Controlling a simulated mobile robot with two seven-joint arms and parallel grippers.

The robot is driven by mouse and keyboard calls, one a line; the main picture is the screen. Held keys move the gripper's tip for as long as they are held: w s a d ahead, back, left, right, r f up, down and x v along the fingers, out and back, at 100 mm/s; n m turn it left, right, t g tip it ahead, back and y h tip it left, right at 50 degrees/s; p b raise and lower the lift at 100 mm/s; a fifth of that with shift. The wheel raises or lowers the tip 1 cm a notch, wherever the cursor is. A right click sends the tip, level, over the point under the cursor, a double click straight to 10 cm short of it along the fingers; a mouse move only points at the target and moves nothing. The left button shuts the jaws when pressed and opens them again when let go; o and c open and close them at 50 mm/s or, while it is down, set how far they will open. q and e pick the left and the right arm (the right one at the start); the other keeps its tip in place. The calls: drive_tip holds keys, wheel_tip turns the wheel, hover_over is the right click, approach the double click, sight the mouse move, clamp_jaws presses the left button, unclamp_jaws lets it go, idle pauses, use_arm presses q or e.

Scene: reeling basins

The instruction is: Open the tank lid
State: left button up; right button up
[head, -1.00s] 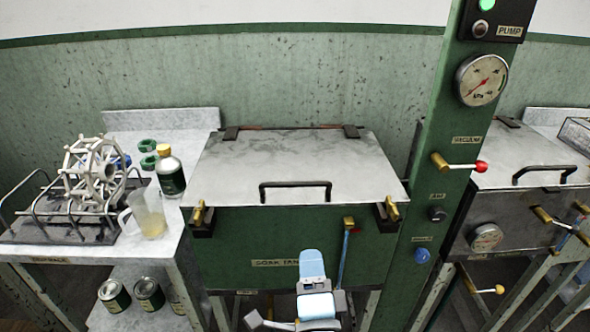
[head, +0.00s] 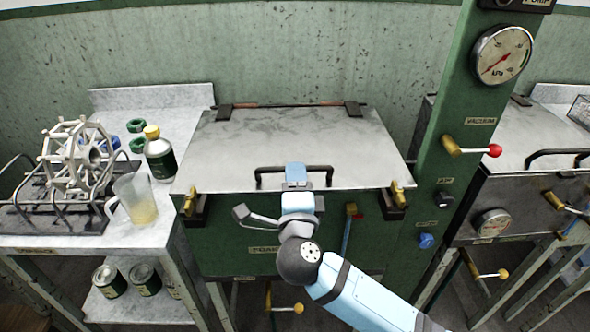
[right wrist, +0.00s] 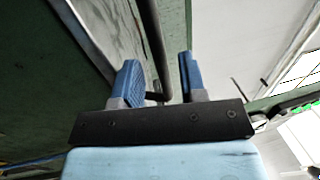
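The soak tank's flat grey metal lid (head: 290,140) lies shut on the green tank (head: 225,240). A dark bar handle (head: 258,171) stands at the lid's front edge. Brass clamps sit at the left front corner (head: 190,203) and the right front corner (head: 398,194). My right gripper (head: 296,172) is at the handle's middle and hides part of it. In the right wrist view, its blue fingers (right wrist: 160,78) are apart, with the dark handle bar (right wrist: 152,40) running between them and a gap on each side. My left gripper is not in view.
A green post with a gauge (head: 502,55) and a red-knobbed lever (head: 470,148) rises just right of the tank. The left table (head: 60,241) holds a reel, a jug (head: 134,200) and a bottle (head: 159,155). A second tank (head: 530,135) stands at the right.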

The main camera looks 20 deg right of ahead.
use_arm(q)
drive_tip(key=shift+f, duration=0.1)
use_arm(e)
drive_tip(key=shift+x, duration=1.4)
